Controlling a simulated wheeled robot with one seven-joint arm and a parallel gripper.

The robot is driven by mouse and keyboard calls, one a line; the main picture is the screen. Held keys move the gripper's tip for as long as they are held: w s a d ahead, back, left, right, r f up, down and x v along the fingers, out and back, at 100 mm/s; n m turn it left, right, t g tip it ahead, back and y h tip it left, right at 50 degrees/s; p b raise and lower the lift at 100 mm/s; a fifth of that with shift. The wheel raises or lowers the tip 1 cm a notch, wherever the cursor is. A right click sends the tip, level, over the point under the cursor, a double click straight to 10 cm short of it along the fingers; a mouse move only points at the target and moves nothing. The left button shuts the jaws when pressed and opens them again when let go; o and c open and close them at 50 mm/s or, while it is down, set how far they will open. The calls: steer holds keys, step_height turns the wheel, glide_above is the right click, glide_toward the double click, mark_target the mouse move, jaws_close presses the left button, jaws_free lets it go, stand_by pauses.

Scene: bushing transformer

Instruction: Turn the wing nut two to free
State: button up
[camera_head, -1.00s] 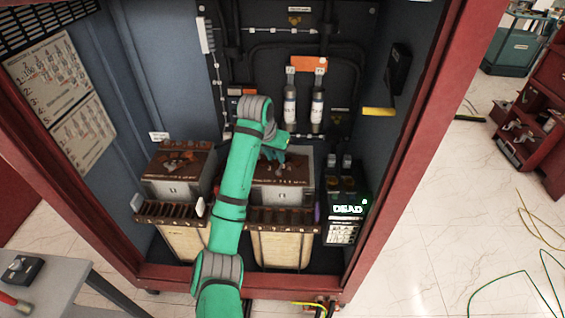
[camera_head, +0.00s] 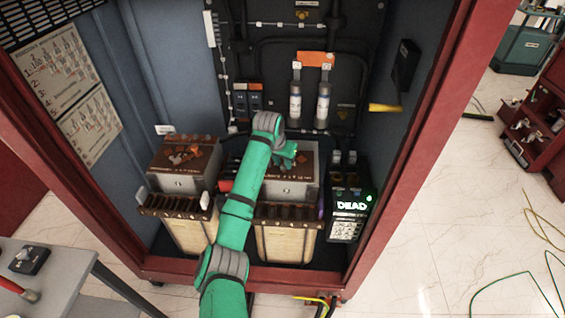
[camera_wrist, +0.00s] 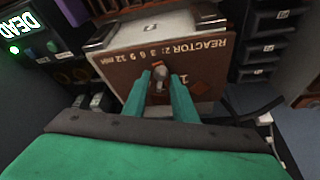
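The wrist view shows a brown plate marked "REACTOR 2" (camera_wrist: 195,55). A small greyish wing nut or stud (camera_wrist: 160,72) stands on it; its wings are too small to make out. My gripper's green fingers (camera_wrist: 160,82) are spread on either side of the nut, with a visible gap between them, and contact is unclear. In the head view my gripper (camera_head: 290,157) is over the right brown-topped reactor unit (camera_head: 292,188), partly hidden by my forearm. A second brown-topped unit (camera_head: 183,178) stands to the left with small orange-brown parts on top.
A red cabinet frame (camera_head: 412,130) surrounds the units. A black meter reading "DEAD" (camera_head: 350,206) stands right of the right unit, and also shows in the wrist view (camera_wrist: 15,35). Two bushings (camera_head: 322,105) rise behind. A yellow handle (camera_head: 385,108) projects from the right wall.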

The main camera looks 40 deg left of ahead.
jaws_close()
steer(key=shift+w+d+n, duration=0.1)
steer(key=shift+d+n, duration=0.05)
steer(key=shift+n, duration=0.45)
steer(key=shift+n+g+y, duration=0.3)
steer(key=shift+n+y, duration=0.2)
steer(key=shift+n, duration=0.2)
jaws_free()
steer(key=v, duration=1)
steer(key=shift+s+r, duration=0.25)
steer(key=shift+r, duration=0.1)
